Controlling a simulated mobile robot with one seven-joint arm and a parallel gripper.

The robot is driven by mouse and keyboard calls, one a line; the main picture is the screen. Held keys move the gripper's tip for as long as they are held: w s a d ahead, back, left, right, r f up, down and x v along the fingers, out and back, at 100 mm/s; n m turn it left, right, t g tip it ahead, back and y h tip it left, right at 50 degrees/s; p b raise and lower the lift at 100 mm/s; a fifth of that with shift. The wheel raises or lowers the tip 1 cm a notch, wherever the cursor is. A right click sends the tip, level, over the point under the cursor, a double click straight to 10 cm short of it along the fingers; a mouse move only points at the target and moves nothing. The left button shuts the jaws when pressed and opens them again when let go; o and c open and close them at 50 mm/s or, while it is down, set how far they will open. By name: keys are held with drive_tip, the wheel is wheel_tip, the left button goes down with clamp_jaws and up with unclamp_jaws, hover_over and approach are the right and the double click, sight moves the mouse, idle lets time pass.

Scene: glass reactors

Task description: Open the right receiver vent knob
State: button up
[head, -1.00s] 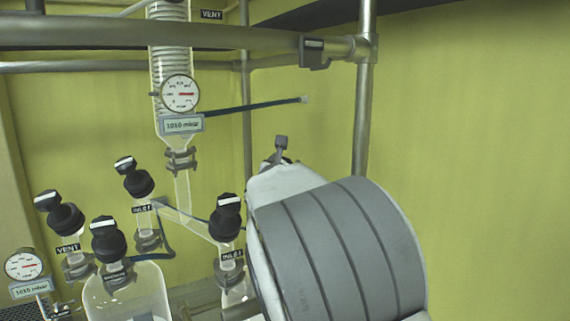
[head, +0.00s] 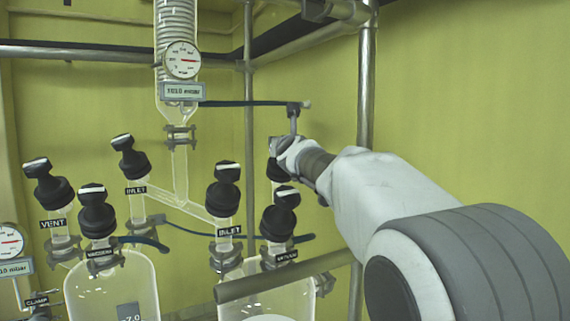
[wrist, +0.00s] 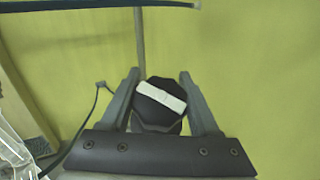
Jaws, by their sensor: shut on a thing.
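A black vent knob (wrist: 158,104) with a white bar on top sits between the two fingers of my gripper (wrist: 159,76) in the wrist view. The bar slants slightly down to the right. My gripper is shut on this knob. In the head view the knob (head: 278,172) is partly covered by my gripper (head: 284,148), and its label is hidden. The right receiver (head: 262,292) is the clear glass vessel below, partly behind a metal rail. Another black knob (head: 280,213) stands on it, in front of the gripped one.
Several other white-barred black knobs stand to the left, including an inlet knob (head: 223,188) near my gripper. A vertical post (head: 366,95) rises close to my forearm. A dial gauge (head: 183,60) hangs on the glass column. A metal rail (head: 285,284) crosses the right receiver.

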drive_tip(key=shift+a+f+n+y+b, duration=0.15)
drive_tip(key=shift+n+y+b, duration=0.45)
drive_tip(key=shift+b, duration=0.5)
drive_tip(key=shift+d+f+n+y+b, duration=0.15)
drive_tip(key=shift+n+y+b, duration=0.45)
drive_tip(key=shift+b, duration=0.5)
drive_tip(key=shift+a+r+n+g+y+b, duration=0.1)
drive_tip(key=shift+a+n+g+y+b, duration=0.15)
drive_tip(key=shift+n+g+y+b, duration=0.65)
drive_tip(key=n+y, duration=0.1)
drive_tip(key=n+g+y, duration=0.1)
drive_tip(key=n, duration=0.1)
drive_tip(key=shift+s+a+r+y, duration=0.15)
drive_tip(key=shift+a+r+y, duration=0.05)
drive_tip(key=shift+y, duration=0.1)
drive_tip(key=shift+s+a+n+g+y+p, duration=0.1)
drive_tip(key=shift+a+n+g+y+p, duration=0.1)
drive_tip(key=shift+n+g+y, duration=0.35)
drive_tip(key=shift+s+a+n+g+y+p, duration=0.1)
drive_tip(key=shift+n+g+y+p, duration=0.1)
drive_tip(key=shift+n+g+y, duration=0.35)
drive_tip(key=shift+f+n, duration=0.1)
drive_tip(key=shift+n, duration=0.2)
drive_tip(key=o, duration=1.4)
drive_tip(key=shift+s+d, duration=0.1)
